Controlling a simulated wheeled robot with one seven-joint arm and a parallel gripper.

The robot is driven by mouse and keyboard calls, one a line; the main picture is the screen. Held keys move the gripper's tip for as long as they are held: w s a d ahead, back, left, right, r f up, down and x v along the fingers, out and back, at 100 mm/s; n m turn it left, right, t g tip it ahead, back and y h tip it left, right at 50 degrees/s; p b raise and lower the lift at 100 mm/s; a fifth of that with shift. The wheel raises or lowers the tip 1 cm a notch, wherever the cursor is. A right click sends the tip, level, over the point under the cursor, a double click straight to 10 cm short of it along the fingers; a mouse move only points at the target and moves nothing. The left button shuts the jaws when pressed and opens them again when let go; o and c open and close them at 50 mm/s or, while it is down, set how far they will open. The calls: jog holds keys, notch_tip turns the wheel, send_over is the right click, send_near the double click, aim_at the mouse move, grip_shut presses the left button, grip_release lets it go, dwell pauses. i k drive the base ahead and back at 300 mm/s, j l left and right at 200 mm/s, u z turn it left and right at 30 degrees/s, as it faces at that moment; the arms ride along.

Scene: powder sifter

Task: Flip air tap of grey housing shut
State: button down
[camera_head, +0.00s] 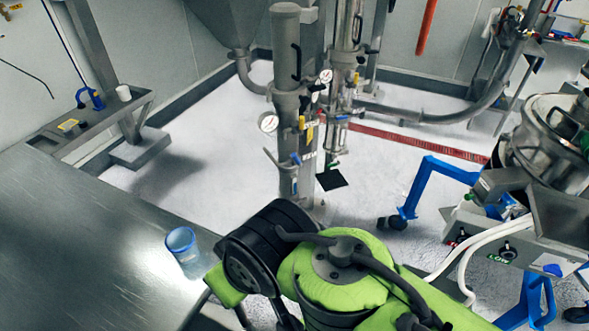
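The grey housing appears to be the tall upright grey cylinder (286,60) near the middle of the head view. It has a round white gauge (268,122) on its left side and a black handle near its top. Small fittings sit on its lower part, among them a blue-handled tap (296,158) and a yellow piece (302,122). Which fitting is the air tap, and how its lever is turned, is too small to tell. My green-and-black arm fills the bottom centre, in front of and below the housing. My gripper's fingers do not show.
A steel table (90,245) fills the lower left, with a blue-rimmed clear cup (183,248) near its edge, close to my arm. A blue wheeled frame (418,190) and a steel machine (550,150) stand at right. White floor (215,150) lies open left of the housing.

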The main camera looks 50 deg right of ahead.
aim_at(293, 156)
jog(key=k+j+u, duration=0.3)
jog(key=u, duration=0.25)
jog(key=k+j+u, duration=0.15)
jog(key=u, duration=0.15)
